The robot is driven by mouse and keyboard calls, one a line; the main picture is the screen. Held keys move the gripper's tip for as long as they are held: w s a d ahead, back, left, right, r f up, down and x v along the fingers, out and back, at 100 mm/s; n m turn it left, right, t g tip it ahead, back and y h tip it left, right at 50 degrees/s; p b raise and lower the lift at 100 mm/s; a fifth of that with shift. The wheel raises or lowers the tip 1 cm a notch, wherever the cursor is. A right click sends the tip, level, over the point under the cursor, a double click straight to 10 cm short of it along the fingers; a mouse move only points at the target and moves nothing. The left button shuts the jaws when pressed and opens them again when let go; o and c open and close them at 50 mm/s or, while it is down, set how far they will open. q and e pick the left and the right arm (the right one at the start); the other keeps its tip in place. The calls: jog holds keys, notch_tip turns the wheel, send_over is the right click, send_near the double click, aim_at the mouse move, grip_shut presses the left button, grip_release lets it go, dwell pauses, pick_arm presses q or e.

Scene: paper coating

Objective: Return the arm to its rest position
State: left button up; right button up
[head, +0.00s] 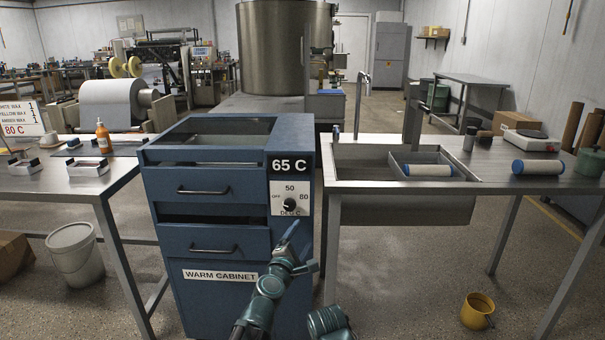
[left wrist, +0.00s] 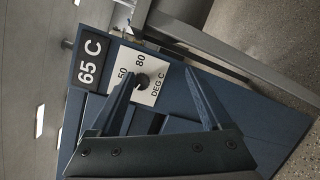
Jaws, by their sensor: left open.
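The blue warm cabinet (head: 215,215) stands in the middle, with a 65 C sign (head: 290,165) at its upper right. Below the sign is a white dial plate marked OFF, 50 and 80, with a black knob (head: 289,205). My left gripper (head: 293,246) is just below and in front of the dial plate. In the left wrist view its two fingers (left wrist: 160,76) are spread and empty. The knob (left wrist: 141,81) shows between them, and no finger appears to touch it.
A steel table (head: 70,182) with small trays and an orange bottle is at the left, above a white bucket (head: 75,255). At the right is a sink bench (head: 395,188) with paper rolls. A yellow bucket (head: 477,310) stands on the floor. Both cabinet drawers have handles facing me.

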pick_arm(q)
jog(key=s+a+f+m+g, duration=0.2)
jog(key=s+f+m+g, duration=0.75)
jog(key=f+m, duration=0.5)
jog(key=s+a+f+m+g+y, duration=0.3)
jog(key=s+a, duration=0.3)
jog(key=s+a+f+m+g+y, duration=0.2)
jog(key=s+a+f+g, duration=0.15)
jog(key=s+a, duration=0.35)
jog(key=s+d+m+g+y, duration=0.1)
jog(key=s+d+m, duration=0.15)
jog(key=d, duration=0.35)
jog(key=s+d+m+y, duration=0.1)
jog(key=s+d+m, duration=0.1)
jog(key=s+d, duration=0.25)
notch_tip(320, 180, up, 28)
jog(key=p, duration=2.8)
jog(key=shift+w+d+r+h, duration=0.2)
jog(key=shift+w+d+h, duration=0.1)
jog(key=shift+w, duration=0.1)
